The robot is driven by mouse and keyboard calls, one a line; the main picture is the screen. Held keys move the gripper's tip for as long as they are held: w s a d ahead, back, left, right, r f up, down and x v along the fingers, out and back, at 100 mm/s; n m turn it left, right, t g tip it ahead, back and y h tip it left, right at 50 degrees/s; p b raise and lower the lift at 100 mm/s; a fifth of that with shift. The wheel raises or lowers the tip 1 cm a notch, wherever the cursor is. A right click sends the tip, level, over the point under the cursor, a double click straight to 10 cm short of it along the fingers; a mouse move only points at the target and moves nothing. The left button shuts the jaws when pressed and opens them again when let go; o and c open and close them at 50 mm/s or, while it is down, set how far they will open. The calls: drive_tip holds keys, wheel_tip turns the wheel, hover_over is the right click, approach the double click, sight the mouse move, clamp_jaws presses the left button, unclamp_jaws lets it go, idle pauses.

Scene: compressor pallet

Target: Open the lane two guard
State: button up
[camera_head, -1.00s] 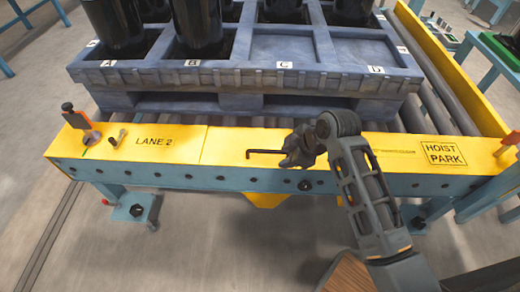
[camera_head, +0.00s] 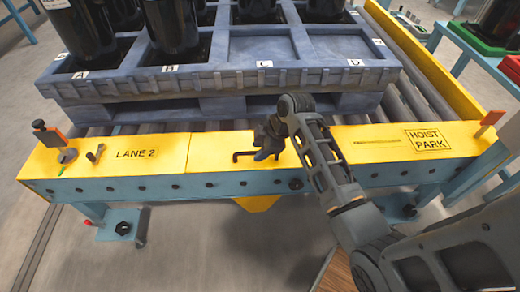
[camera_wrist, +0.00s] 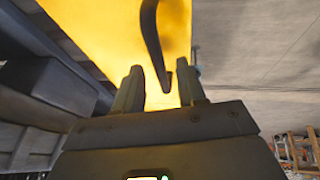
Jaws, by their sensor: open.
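The lane two guard (camera_head: 215,150) is a yellow cover along the front of the conveyor, beside the "LANE 2" lettering. A thin dark bent handle (camera_head: 243,155) stands on it. It shows in the wrist view as a dark curved bar (camera_wrist: 152,35) over yellow. My gripper (camera_head: 265,142) is at the handle's right end, low over the cover. In the wrist view my gripper (camera_wrist: 160,85) is open, with the handle's end between its fingertips; contact cannot be told. An upright lever with a dark tip (camera_head: 52,137) and a small peg (camera_head: 95,153) stand at the left end.
Behind the cover, a blue-grey pallet (camera_head: 215,82) sits on rollers. Black cylinders (camera_head: 175,28) stand in it; front pockets C (camera_head: 265,47) and D are empty. A yellow side rail (camera_head: 420,60) bounds the right.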

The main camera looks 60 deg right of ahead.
drive_tip(key=shift+f, duration=0.15)
drive_tip(key=shift+c, duration=0.4)
clamp_jaws()
